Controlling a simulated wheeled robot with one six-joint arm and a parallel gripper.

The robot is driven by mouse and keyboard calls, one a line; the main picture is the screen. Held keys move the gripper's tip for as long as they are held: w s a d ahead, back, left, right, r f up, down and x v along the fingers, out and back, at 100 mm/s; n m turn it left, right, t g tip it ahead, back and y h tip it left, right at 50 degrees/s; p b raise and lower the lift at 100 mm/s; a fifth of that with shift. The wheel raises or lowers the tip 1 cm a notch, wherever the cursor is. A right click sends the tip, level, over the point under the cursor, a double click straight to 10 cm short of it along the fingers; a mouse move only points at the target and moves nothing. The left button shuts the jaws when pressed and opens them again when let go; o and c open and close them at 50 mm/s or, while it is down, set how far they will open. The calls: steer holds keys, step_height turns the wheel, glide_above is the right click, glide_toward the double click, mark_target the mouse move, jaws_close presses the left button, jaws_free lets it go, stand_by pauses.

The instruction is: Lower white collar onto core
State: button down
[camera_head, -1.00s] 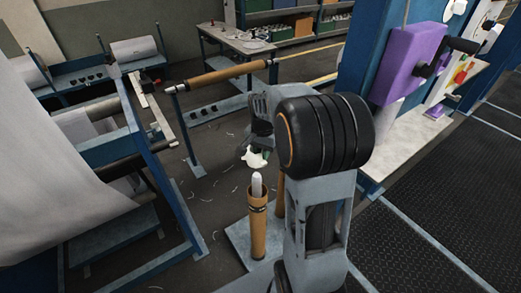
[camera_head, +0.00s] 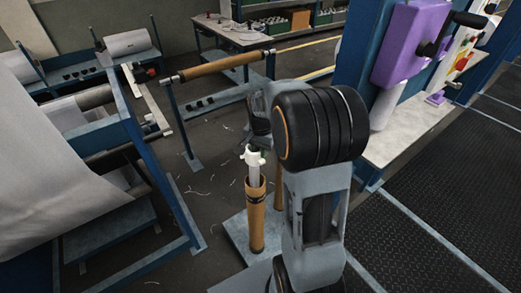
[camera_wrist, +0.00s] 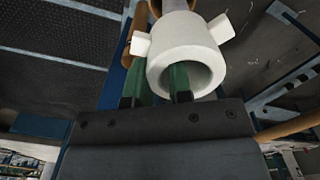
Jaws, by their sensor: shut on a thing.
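The white collar (camera_head: 253,156), a short ring with side lugs, is at the top of the pale rod (camera_head: 254,176) that stands up from the core. The brown core (camera_head: 257,222), a tube with dark bands, stands upright on a grey base. In the wrist view the collar (camera_wrist: 196,42) is large, its bore facing the camera. My gripper (camera_wrist: 160,82) is shut on the collar's wall, one green finger in the bore and one outside. In the head view my arm hides most of the gripper. I cannot tell whether the rod tip is inside the collar.
A second brown tube (camera_head: 278,190) stands just behind the core. A brown roll (camera_head: 215,66) lies across a blue stand behind. A loom frame with white cloth (camera_head: 50,180) is at the left. A purple box (camera_head: 410,45) hangs on a blue post at the right.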

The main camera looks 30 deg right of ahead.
steer(key=shift+f, duration=0.2)
steer(key=shift+f+b, duration=0.7)
steer(key=shift+f, duration=0.05)
steer(key=shift+f, duration=0.25)
stand_by(0.5)
steer(key=shift+f+b, duration=1.3)
steer(key=shift+f, duration=0.5)
steer(key=shift+s+r, duration=0.1)
steer(key=shift+f, duration=0.2)
steer(key=shift+d+r+p, duration=0.2)
steer(key=shift+r+p, duration=0.15)
steer(key=shift+r, duration=0.1)
